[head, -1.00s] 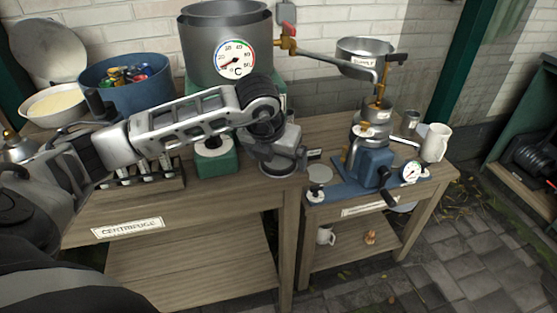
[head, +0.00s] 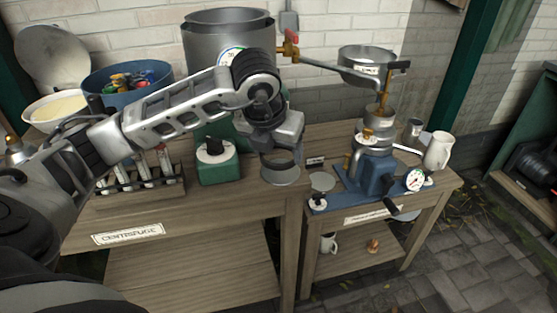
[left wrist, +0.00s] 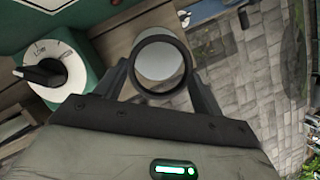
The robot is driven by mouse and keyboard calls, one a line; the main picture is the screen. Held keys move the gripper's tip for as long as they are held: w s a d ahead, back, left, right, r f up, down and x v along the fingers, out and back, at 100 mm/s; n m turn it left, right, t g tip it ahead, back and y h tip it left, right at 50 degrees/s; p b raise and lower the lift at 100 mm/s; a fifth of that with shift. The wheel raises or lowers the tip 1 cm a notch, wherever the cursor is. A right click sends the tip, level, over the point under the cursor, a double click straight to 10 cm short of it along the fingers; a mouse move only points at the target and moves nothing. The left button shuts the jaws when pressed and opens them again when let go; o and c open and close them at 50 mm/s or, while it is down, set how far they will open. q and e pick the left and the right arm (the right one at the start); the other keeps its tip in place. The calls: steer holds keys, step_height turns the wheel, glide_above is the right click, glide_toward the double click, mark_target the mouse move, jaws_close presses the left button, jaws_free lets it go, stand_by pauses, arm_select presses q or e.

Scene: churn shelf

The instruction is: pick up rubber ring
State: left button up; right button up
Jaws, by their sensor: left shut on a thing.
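The rubber ring (head: 281,165) is black and round. My right gripper is not in view.
A green box with a dial (head: 215,162) and a tube rack (head: 150,182) stand left of the gripper. A large metal pot (head: 210,40) stands behind. The blue-based churn machine (head: 372,172) and a white mug (head: 438,150) are on the right table.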

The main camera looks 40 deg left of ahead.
arm_select(q)
steer(key=s+d+r, duration=0.4)
steer(key=s+r, duration=0.4)
steer(key=s, duration=0.3)
steer(key=shift+s+d, duration=0.25)
